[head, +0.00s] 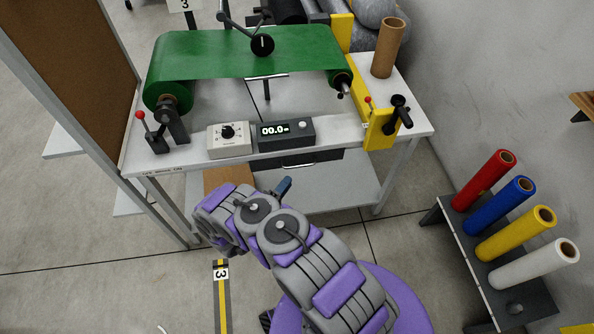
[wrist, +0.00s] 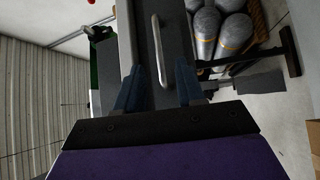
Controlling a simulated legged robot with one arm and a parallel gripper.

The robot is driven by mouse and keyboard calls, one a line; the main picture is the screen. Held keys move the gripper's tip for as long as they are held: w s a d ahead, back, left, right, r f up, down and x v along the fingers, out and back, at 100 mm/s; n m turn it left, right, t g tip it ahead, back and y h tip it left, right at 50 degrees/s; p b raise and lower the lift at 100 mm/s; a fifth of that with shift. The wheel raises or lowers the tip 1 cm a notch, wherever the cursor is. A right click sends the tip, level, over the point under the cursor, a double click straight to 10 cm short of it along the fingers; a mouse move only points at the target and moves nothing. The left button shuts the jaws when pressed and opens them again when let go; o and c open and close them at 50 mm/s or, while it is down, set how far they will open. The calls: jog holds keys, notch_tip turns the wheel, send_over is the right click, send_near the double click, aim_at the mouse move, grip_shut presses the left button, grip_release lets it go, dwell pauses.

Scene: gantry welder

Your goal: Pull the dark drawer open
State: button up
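The dark drawer (head: 328,158) is under the front edge of the workbench and looks shut in the head view. Its thin light handle (head: 298,165) is on the front face. In the wrist view the drawer front (wrist: 146,35) runs upright as a dark strip, with the silver handle (wrist: 158,50) along it. My gripper (wrist: 157,72) is open, its two blue fingers apart on either side of the handle's lower part in the picture. The fingers look empty; I cannot tell how much gap is left to the handle. In the head view a blue finger (head: 284,186) shows below the drawer; my arm hides the rest.
The workbench (head: 190,155) carries a green roll (head: 210,55), a control box (head: 229,139) and a display box (head: 286,134). A lower shelf (head: 335,190) is below the drawer. A rack (head: 480,255) of coloured rolls stands right.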

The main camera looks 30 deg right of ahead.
jog(key=b+x, duration=0.1)
jog(key=x, duration=0.7)
jog(key=shift+b, duration=0.3)
jog(key=shift+a, duration=0.1)
grip_shut()
